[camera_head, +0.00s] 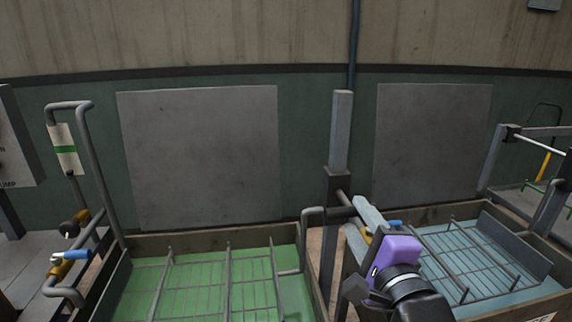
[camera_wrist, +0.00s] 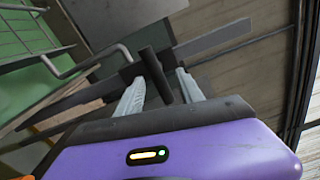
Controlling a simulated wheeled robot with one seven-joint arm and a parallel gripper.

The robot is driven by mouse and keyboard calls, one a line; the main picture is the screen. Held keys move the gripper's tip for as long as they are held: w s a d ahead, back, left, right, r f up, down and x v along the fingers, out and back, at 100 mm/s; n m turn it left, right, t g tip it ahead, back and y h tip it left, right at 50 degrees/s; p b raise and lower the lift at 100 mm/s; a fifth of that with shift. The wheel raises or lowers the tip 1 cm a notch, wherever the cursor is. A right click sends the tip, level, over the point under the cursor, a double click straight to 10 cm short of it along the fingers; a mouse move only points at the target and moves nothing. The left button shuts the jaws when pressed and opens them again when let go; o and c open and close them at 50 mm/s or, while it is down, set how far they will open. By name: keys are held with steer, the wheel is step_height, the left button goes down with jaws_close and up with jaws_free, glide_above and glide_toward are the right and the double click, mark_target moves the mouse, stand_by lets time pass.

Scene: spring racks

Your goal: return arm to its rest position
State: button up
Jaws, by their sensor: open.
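My gripper (camera_head: 360,205) is at the lower right of centre in the head view, with a purple hand and pale fingers. It is at the post between the two tanks. In the wrist view the fingers of my gripper (camera_wrist: 160,78) are apart. A dark round handle (camera_wrist: 154,72) shows between them, and I cannot tell whether either finger touches it. In the head view my fingers partly hide the end of this handle (camera_head: 345,199).
A green tank (camera_head: 200,240) with a wire rack is at left, a blue tank (camera_head: 545,300) with a rack at right. A grey post (camera_head: 341,130) stands between them. Pipes with a blue-handled valve (camera_head: 75,255) are at far left.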

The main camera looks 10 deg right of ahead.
steer(key=s+d+f+n+g, duration=0.1)
steer(key=s+d+f+n, duration=0.1)
steer(key=s+f+n, duration=1.15)
steer(key=s+f+n+g, duration=0.1)
steer(key=s+f+n, duration=0.2)
steer(key=s, duration=0.9)
steer(key=s+a+f+n+g, duration=0.1)
steer(key=s+f+n, duration=0.2)
steer(key=s, duration=1)
steer(key=shift+s+a+f+n, duration=0.3)
steer(key=shift+f+n, duration=0.05)
steer(key=shift+f, duration=0.1)
